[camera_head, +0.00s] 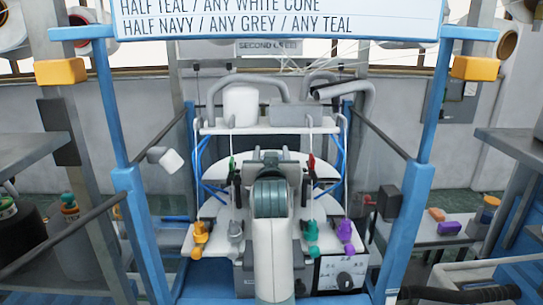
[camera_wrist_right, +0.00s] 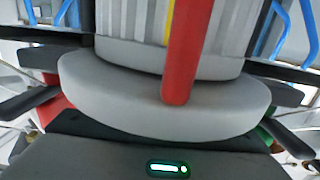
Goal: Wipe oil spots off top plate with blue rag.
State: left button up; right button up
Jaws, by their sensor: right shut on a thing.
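A white knitting machine stands ahead of me in the head view, with a flat white shelf (camera_head: 310,124) on top and a round white plate (camera_head: 325,172) below it. I cannot tell which is the top plate. My right gripper (camera_head: 270,158) is over the middle of the round plate; my own pale arm hides its fingertips. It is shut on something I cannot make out. The right wrist view shows a pale grey rounded disc (camera_wrist_right: 110,95), a red bar (camera_wrist_right: 186,55) and a ribbed cylinder (camera_wrist_right: 135,25). I see no blue rag and no oil spots. My left gripper is out of view.
A white canister (camera_head: 240,105) and grey pipes (camera_head: 220,85) stand on the shelf. Yellow (camera_head: 199,238), teal (camera_head: 311,235) and purple (camera_head: 346,232) fittings line the machine's front. Blue posts (camera_head: 432,85) flank it. A sign (camera_head: 275,22) hangs above; a side table (camera_head: 425,236) is at right.

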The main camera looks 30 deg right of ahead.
jog(key=shift+f, duration=0.2)
jog(key=shift+s+a, duration=0.25)
jog(key=shift+s, duration=0.2)
jog(key=shift+v, duration=1.55)
jog(key=shift+d+r, duration=0.1)
jog(key=shift+d, duration=0.05)
jog(key=shift+x, duration=2.1)
jog(key=shift+r, duration=0.2)
jog(key=shift+r, duration=2.95)
